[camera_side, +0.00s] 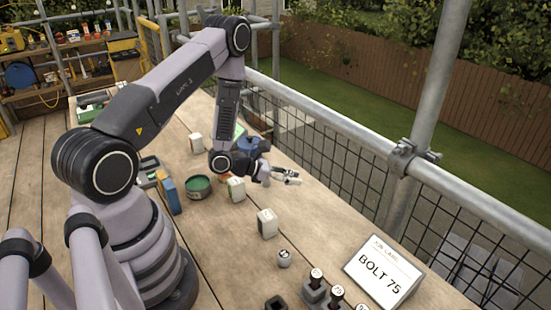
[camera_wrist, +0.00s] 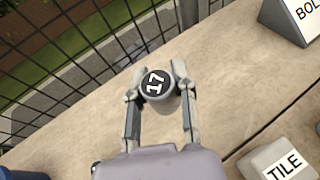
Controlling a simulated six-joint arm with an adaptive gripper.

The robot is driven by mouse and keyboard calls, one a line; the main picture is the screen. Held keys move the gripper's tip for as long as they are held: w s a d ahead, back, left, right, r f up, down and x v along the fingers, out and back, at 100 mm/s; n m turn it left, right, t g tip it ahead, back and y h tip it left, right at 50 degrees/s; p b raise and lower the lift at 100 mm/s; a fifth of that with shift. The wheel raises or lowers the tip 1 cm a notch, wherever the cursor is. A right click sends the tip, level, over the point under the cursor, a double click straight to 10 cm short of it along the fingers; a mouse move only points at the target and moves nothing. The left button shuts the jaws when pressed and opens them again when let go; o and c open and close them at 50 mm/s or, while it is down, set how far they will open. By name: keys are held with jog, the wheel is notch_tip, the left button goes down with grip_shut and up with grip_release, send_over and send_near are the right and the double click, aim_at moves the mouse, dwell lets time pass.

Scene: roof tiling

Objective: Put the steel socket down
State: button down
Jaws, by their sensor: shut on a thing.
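My gripper (camera_side: 287,177) reaches out low over the bench toward the mesh fence in the side view. In the wrist view its two fingers (camera_wrist: 158,72) are shut on the steel socket (camera_wrist: 156,86), a grey cylinder with a dark top marked 17. The socket sits between the fingertips, with its marked top facing the camera. In the side view it is too small to make out. I cannot tell whether its base touches the wood.
A BOLT 75 job card (camera_side: 383,272) stands at front right, near several dark holders with round-topped pieces (camera_side: 316,276). Another small round piece (camera_side: 284,258) and white blocks (camera_side: 267,223) stand on the bench. A TILE block (camera_wrist: 280,160) is lower right. Bare wood surrounds the socket.

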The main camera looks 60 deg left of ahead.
jog(key=shift+n+y, duration=0.4)
jog(key=shift+y, duration=0.1)
jog(key=f, duration=0.2)
jog(key=a+f, duration=0.1)
jog(key=f, duration=0.1)
jog(key=shift+a, duration=0.2)
jog(key=shift+w+f, duration=0.1)
jog(key=shift+f, duration=2.1)
jog(key=shift+f, duration=0.15)
jog(key=c, duration=0.9)
grip_release()
